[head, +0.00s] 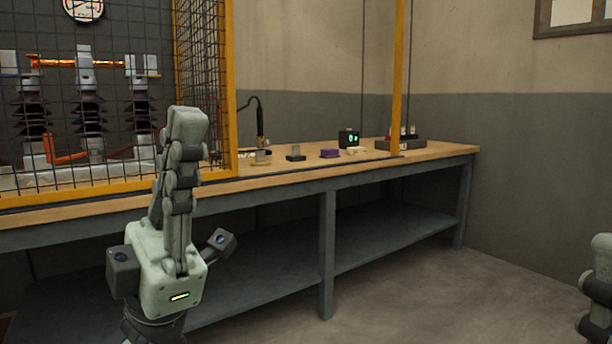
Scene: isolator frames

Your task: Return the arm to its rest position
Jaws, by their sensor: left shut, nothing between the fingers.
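My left gripper (187,126) stands upright in the left part of the head view, in front of the workbench (330,172). Its pale fingers point up and are together, with nothing between them. Its pale body with a lit green strip shows below. It hides part of the mesh cage and the bench edge. At the right edge, a cut-off part of my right gripper (597,290) shows, away from the bench. Whether it is open or shut cannot be told.
A yellow-framed mesh cage (232,90) with several insulators behind it stands at left. Small items, including a purple block (330,153) and a black box with green lights (348,138), sit on the bench. The lower shelf (390,230) and floor at right look clear.

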